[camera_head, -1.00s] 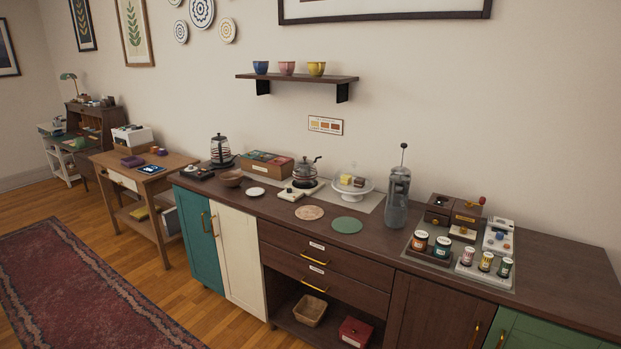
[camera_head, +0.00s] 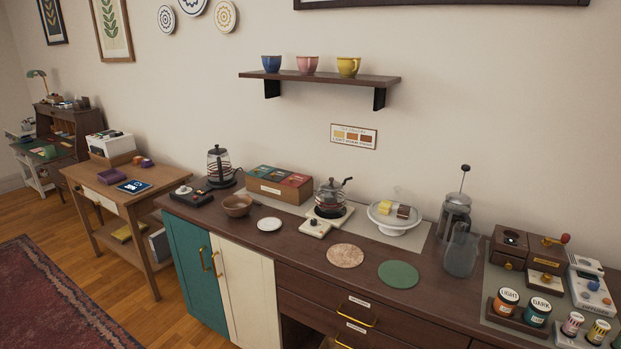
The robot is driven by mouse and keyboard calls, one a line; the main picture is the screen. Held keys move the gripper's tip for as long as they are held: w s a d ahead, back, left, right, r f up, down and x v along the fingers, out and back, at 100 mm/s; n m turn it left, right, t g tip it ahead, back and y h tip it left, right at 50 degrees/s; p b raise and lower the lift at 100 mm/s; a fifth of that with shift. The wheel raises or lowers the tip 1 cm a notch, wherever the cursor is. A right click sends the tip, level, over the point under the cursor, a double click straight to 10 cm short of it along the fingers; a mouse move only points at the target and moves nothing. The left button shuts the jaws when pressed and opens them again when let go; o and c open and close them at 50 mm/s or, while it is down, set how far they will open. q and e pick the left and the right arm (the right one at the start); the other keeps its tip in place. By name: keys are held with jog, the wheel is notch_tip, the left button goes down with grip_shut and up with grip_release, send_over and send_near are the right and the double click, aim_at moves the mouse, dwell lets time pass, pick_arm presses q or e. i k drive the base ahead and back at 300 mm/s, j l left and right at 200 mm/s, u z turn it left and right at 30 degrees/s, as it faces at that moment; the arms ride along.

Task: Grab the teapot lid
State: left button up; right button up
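A glass pot (camera_head: 330,197) with dark bands and a dark side handle sits on a small white burner at the middle of the counter. Its top with a small knob looks covered by a lid (camera_head: 330,183). A second glass kettle (camera_head: 219,166) with a dark top stands farther left. A small white round piece (camera_head: 183,190) with a knob sits on a dark base at the counter's left end; I cannot tell whether it is a lid. Neither of my grippers is in view.
On the dark counter (camera_head: 350,278) are a brown bowl (camera_head: 237,206), a white saucer (camera_head: 269,224), a tea box (camera_head: 279,185), a cake stand (camera_head: 396,224), round mats (camera_head: 398,274), a glass vessel (camera_head: 461,253) and jars (camera_head: 507,301). A shelf (camera_head: 320,77) with cups hangs above.

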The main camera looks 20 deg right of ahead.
aim_at(331, 184)
jog(key=i+j+z, duration=0.65)
jog(key=j+z, duration=0.15)
jog(key=z, duration=0.15)
jog(key=i+j+z, duration=0.15)
jog(key=j+z, duration=0.35)
jog(key=i+j+z, duration=0.1)
jog(key=j+z, duration=0.2)
jog(key=z, duration=0.2)
